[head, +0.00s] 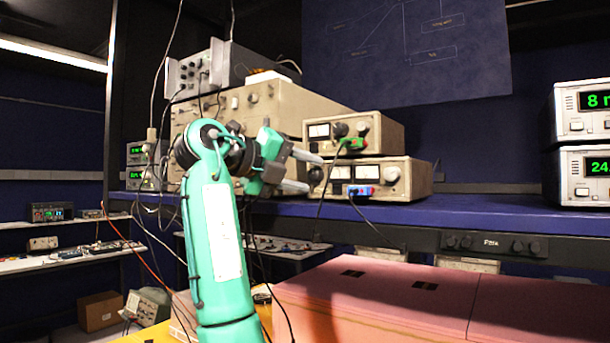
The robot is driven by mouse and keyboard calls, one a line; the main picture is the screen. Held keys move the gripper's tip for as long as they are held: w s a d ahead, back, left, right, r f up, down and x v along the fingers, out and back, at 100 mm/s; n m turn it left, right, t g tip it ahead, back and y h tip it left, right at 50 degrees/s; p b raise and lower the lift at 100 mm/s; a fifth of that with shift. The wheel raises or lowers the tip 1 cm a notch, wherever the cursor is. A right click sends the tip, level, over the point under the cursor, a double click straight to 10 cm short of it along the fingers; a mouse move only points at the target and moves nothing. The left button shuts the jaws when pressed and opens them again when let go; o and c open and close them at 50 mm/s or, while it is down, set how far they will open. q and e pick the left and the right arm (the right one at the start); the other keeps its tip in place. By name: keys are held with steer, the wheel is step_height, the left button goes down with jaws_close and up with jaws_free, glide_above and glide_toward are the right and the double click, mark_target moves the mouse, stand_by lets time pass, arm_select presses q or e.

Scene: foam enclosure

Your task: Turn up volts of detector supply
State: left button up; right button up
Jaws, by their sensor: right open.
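Two beige instruments with meters and knobs are stacked on the blue shelf: a smaller upper one (375,131) and a wider lower one (418,179). I cannot read labels that tell which is the detector supply. The upper one has a dark knob (341,130), a paler knob (363,127) and a green plug (354,144). The lower one has a meter (367,172), a knob (391,174) and a blue-red plug (360,190). My right gripper (314,173) is open and empty, its fingers pointing right at the left part of the lower front. I cannot tell whether they touch it. My left gripper is out of view.
Larger beige and grey instruments (292,105) stand behind my arm. Cables hang from the plugs over the edge of the shelf (480,207). Pink foam blocks (400,295) lie below. Digital displays (582,110) stand at the far right. The shelf between is clear.

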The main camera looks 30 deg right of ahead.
steer(key=a+r+b, duration=0.2)
steer(key=a, duration=1.1)
steer(key=shift+s+r, duration=0.2)
steer(key=shift+s, duration=0.05)
